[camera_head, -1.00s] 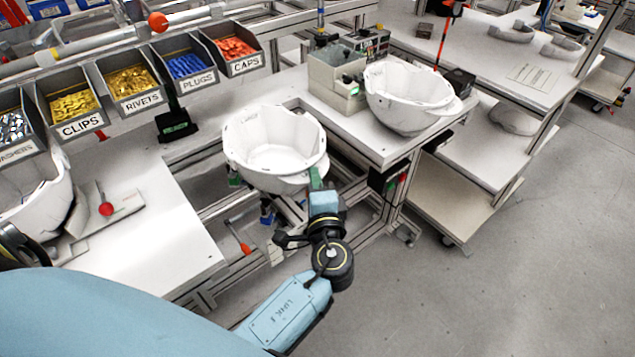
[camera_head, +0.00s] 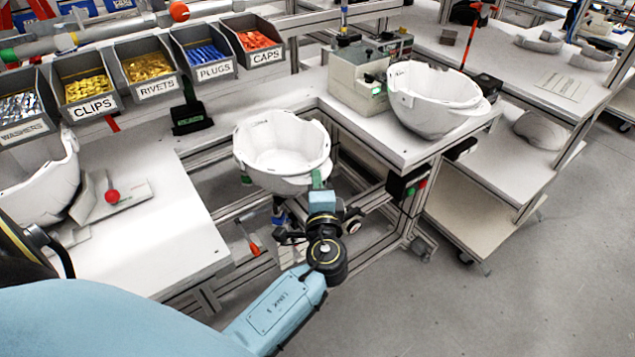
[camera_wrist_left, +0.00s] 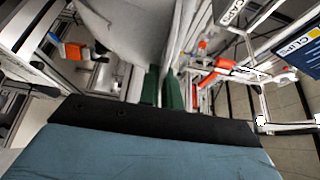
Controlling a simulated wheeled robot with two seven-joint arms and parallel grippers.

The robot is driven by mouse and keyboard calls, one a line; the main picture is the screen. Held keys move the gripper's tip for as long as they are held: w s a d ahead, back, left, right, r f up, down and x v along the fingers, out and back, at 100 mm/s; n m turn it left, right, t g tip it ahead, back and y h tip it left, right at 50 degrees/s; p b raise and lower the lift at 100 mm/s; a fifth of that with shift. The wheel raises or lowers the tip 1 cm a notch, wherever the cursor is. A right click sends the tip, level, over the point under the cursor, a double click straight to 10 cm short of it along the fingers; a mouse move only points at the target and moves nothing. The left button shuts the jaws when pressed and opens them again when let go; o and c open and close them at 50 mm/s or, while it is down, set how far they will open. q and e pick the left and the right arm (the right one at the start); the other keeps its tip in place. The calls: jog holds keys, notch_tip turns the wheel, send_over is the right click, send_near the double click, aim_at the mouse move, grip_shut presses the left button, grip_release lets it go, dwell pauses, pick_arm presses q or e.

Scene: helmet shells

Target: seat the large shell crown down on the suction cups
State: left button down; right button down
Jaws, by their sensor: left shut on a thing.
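A white helmet shell (camera_head: 283,165) hangs with its open side up and crown down, over the gap between the two white bench tops. My left gripper (camera_head: 317,180) is shut on the shell's near right rim, with its green fingers at the wall. In the left wrist view the green fingers (camera_wrist_left: 163,88) meet the pale shell wall (camera_wrist_left: 135,30). I cannot make out the suction cups. Small blue and green parts (camera_head: 280,212) show below the shell, and its crown underside is hidden. My right gripper is not in view.
Another white shell (camera_head: 433,105) stands on the right bench (camera_head: 385,148) beside a grey box (camera_head: 358,82). A third shell (camera_head: 45,185) lies on the left bench (camera_head: 175,235). Labelled bins (camera_head: 205,58) line the back. Frame rails surround the gap.

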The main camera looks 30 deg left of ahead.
pick_arm(q)
jog(key=shift+f, duration=0.15)
jog(key=c, duration=1.6)
grip_release()
jog(key=shift+o, duration=0.4)
jog(key=shift+f, duration=0.1)
jog(key=shift+s+d, duration=0.1)
jog(key=b+v, duration=0.2)
jog(key=v, duration=1.1)
